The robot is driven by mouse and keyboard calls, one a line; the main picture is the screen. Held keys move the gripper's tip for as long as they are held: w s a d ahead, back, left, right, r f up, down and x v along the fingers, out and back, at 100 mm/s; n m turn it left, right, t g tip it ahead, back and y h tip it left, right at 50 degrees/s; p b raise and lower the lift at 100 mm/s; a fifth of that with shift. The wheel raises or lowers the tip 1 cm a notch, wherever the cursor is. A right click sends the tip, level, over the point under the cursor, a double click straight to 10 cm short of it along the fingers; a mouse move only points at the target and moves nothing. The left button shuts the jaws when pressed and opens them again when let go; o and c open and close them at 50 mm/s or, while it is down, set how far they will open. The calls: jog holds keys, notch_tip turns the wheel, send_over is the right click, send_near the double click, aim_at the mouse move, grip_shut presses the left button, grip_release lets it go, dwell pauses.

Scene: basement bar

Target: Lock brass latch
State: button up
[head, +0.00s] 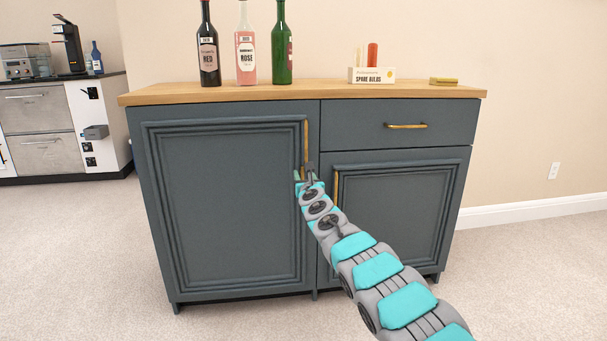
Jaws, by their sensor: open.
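My gripper (305,172) is at the right edge of the cabinet's large left door (225,205), just below that door's upright brass handle (306,143). It is open, with its small dark fingers close to the door edge. I cannot tell whether it touches anything. A small brass-coloured bit (297,175) shows beside the fingers; I cannot tell whether it is the latch or part of the handle. No latch shows clearly, and my gripper and arm cover part of the seam between the doors. Both doors look shut.
The smaller right door (400,205) has an upright brass handle (336,188) close to my arm. A drawer (370,125) with a brass pull (406,126) is above it. Bottles, including a red wine bottle (208,50), and a spare bulbs box (371,75) stand on the wooden top (170,95).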

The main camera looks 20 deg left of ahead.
jog(key=shift+w+a+f, duration=0.25)
jog(key=shift+w+a, duration=0.15)
jog(key=shift+w, duration=0.25)
grip_shut()
dwell(0.4)
